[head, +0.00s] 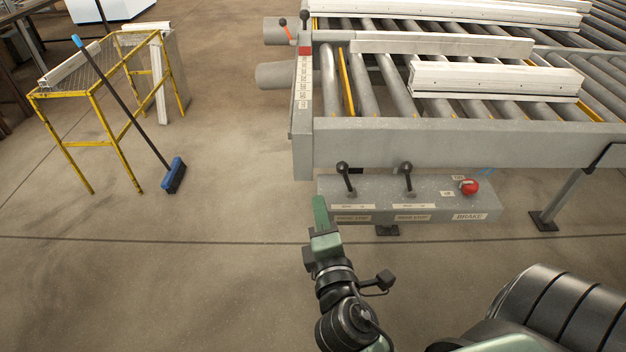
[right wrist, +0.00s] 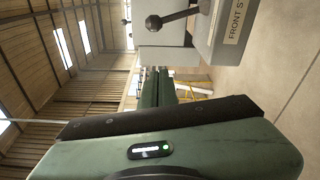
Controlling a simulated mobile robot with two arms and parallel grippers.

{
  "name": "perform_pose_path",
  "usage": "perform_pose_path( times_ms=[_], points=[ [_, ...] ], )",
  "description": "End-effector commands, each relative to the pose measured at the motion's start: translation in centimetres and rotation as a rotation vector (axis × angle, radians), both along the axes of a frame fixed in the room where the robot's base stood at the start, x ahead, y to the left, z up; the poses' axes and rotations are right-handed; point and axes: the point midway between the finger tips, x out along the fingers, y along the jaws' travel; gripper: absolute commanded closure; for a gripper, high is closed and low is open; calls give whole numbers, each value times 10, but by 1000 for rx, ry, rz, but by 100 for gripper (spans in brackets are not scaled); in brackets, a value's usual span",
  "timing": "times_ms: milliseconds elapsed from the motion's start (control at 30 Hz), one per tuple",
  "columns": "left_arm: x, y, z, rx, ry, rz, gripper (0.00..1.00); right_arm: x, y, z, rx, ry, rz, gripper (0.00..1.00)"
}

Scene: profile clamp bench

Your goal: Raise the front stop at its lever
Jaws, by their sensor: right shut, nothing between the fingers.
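The front stop lever (head: 347,181) has a black ball knob and rises from the left part of a grey control box (head: 330,186), above a label that reads FRONT STOP. In the right wrist view the lever (right wrist: 178,18) shows at the top, with part of the same label (right wrist: 236,20) beside it. My right gripper (head: 319,203) has green fingers and is shut and empty. It is just left of the box's left end, apart from the lever. Its fingers (right wrist: 158,78) also show in the right wrist view, below the knob. My left gripper is not in view.
A second black-knobbed lever (head: 408,179) and a red brake knob (head: 469,187) stand further right on the box. The conveyor frame (head: 450,145) with rollers and white profiles lies behind. A yellow rack (head: 90,92) and a broom (head: 174,176) stand left. Floor between is clear.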

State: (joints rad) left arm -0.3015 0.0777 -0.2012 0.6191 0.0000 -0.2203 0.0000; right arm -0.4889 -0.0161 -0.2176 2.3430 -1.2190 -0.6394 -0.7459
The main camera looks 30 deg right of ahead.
Motion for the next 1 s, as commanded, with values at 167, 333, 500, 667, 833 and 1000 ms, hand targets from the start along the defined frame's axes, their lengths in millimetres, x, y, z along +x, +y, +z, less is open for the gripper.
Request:
perform_pose_path(
  times_ms=[167, 333, 500, 667, 833, 1000],
  points=[
    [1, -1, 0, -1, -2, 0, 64, 0, 0, 1, 0, -1, -1, 100],
    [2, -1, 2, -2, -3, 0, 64, 2, 0, 1, 0, -1, 1, 100],
    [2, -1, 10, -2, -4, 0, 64, 18, -7, 3, -3, -2, 2, 100],
    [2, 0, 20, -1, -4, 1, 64, 48, -21, 4, -3, -3, 1, 100],
    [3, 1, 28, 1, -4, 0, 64, 79, -34, 1, -3, -1, 0, 100],
    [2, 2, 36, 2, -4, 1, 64, 84, -49, 2, -2, 2, 1, 100]
  ],
)
